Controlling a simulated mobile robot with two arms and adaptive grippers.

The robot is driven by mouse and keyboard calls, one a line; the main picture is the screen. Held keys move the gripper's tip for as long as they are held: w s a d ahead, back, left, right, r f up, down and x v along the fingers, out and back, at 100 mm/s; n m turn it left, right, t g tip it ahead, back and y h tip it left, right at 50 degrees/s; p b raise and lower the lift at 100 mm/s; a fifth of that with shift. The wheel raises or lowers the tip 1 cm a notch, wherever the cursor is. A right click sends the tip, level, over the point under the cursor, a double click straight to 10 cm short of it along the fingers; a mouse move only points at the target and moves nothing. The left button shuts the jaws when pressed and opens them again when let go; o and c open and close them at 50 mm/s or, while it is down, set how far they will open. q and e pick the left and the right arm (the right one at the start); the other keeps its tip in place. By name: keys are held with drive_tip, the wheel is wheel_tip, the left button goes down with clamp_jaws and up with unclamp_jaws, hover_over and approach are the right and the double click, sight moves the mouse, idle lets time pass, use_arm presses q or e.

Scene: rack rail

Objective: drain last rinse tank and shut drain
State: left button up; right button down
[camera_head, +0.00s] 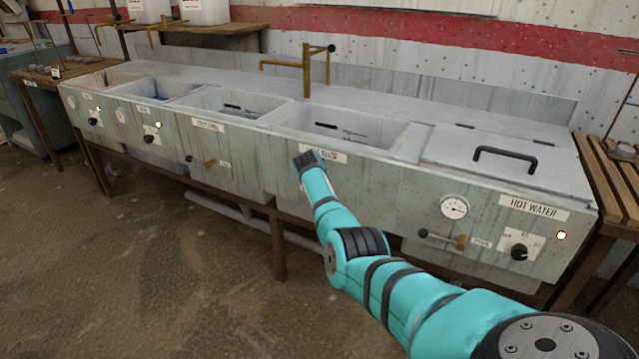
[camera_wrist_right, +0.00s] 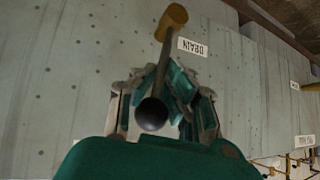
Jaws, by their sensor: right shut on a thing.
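The last rinse tank (camera_head: 350,128) is the open grey basin right of the middle in the head view, above a partly covered label (camera_head: 323,154). I cannot tell how much water it holds. My right gripper (camera_head: 306,160) is at the front panel below it. In the right wrist view, the drain lever has a brass body (camera_wrist_right: 172,18) and a thin rod ending in a dark ball knob (camera_wrist_right: 152,114), beside a DRAIN label (camera_wrist_right: 192,47). The right gripper (camera_wrist_right: 166,95) is shut on the lever near the knob. The lever is hidden in the head view. My left gripper is not in view.
Other basins (camera_head: 235,103) lie to the left, with another drain lever (camera_head: 205,162) on the front. A brass tap (camera_head: 306,70) stands behind. The lidded hot water tank (camera_head: 495,158) is at right, with its own lever (camera_head: 440,238). The floor in front (camera_head: 150,270) is clear.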

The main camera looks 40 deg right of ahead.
drive_tip(key=shift+s+f, duration=0.15)
drive_tip(key=shift+f, duration=0.2)
drive_tip(key=c, duration=1.5)
unclamp_jaws()
drive_tip(key=shift+r, duration=0.1)
drive_tip(key=shift+o, duration=0.6)
drive_tip(key=shift+r, duration=0.15)
drive_tip(key=shift+r, duration=0.1)
drive_tip(key=shift+s+a+r, duration=0.15)
drive_tip(key=shift+a+r, duration=0.2)
drive_tip(key=shift+r, duration=0.05)
drive_tip(key=v, duration=1)
drive_tip(key=shift+s+a, duration=0.25)
drive_tip(key=shift+r, duration=0.1)
